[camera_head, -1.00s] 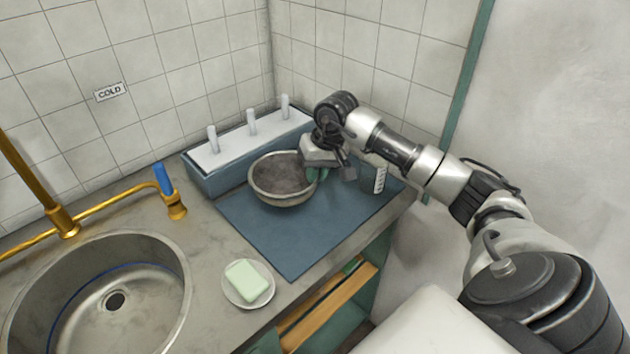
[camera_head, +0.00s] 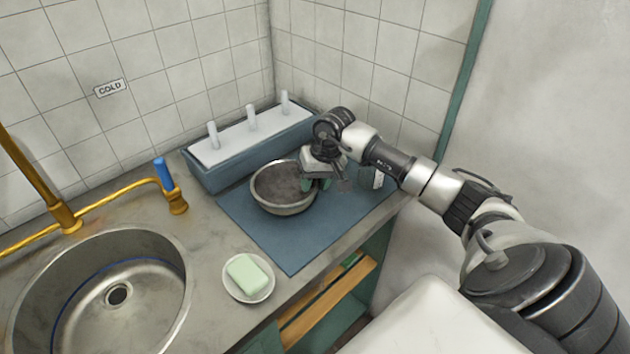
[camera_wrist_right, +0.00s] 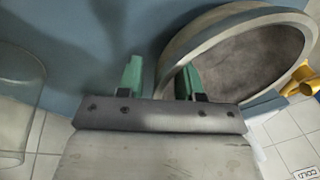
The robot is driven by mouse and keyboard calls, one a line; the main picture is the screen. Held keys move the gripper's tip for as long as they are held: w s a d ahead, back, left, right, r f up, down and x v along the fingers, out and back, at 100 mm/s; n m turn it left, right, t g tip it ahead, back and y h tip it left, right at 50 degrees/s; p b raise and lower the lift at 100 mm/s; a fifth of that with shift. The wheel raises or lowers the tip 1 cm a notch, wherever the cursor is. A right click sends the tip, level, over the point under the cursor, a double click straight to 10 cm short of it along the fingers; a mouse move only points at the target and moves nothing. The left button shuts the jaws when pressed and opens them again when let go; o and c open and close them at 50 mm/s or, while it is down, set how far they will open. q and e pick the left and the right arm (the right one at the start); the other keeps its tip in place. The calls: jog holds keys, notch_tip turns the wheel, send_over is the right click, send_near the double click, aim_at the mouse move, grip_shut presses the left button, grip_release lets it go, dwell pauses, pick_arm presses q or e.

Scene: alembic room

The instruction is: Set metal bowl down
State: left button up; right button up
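My right gripper (camera_head: 324,185) is at the bowl's right side. In the wrist view its two green fingers (camera_wrist_right: 160,78) stand apart, one over the bowl's inside and one outside the wall. A gap shows between the outer finger and the bowl wall. The bowl's underside is hidden. My left gripper is out of view.
A clear marked beaker (camera_head: 371,179) stands right of the gripper, close to it. A blue-grey trough with a white top and pegs (camera_head: 252,138) is behind the bowl. Soap on a dish (camera_head: 248,278) and a sink (camera_head: 105,290) lie left. The mat's front is clear.

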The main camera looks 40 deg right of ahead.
jog(key=shift+r, duration=0.3)
jog(key=b+v, duration=0.1)
jog(key=v, duration=1)
jog(key=shift+s+r, duration=0.15)
jog(key=shift+r, duration=0.15)
jog(key=shift+f, duration=0.1)
